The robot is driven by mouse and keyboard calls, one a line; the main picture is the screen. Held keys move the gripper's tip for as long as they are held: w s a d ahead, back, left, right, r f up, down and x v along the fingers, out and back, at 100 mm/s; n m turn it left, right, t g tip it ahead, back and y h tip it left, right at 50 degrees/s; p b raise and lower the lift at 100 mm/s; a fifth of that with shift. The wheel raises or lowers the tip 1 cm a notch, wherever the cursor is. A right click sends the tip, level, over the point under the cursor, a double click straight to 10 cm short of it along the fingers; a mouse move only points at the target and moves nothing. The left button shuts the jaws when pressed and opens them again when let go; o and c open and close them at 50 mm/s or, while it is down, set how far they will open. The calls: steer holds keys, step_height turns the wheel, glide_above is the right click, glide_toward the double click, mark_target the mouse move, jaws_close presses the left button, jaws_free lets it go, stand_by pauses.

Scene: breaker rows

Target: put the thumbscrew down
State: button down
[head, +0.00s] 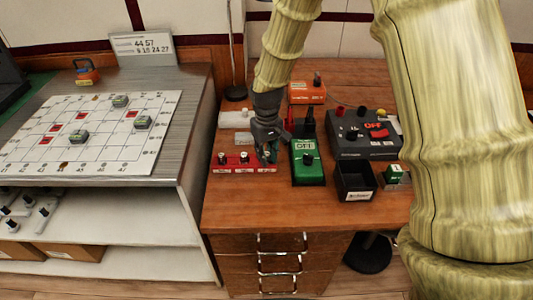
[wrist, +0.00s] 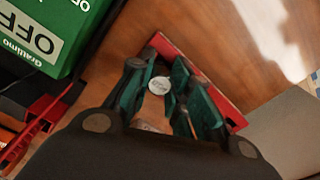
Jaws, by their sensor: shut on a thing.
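My gripper (head: 268,152) is low over the right end of a red strip (head: 243,169) on the wooden desk. In the wrist view its teal fingers (wrist: 160,84) are closed around a small round silver piece with marks on its face, which looks like the thumbscrew (wrist: 159,86). The red strip also shows behind the fingers in the wrist view (wrist: 235,117). In the head view the fingers hide the thumbscrew. I cannot tell whether it touches the strip.
A green box marked OFF (head: 308,164) stands close right of my gripper. A white gridded board (head: 90,146) lies on the left bench. The desk's front strip is clear.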

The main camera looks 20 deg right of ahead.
mark_target(267, 153)
steer(key=shift+s+f, duration=0.25)
steer(key=shift+f, duration=0.25)
steer(key=c, duration=1.3)
jaws_free()
steer(key=shift+s+f, duration=0.1)
steer(key=shift+c, duration=0.2)
steer(key=shift+f, duration=0.2)
steer(key=shift+w+r, duration=0.25)
steer(key=shift+r, duration=0.2)
step_height(267, 153, up, 13)
steer(key=shift+w, duration=0.15)
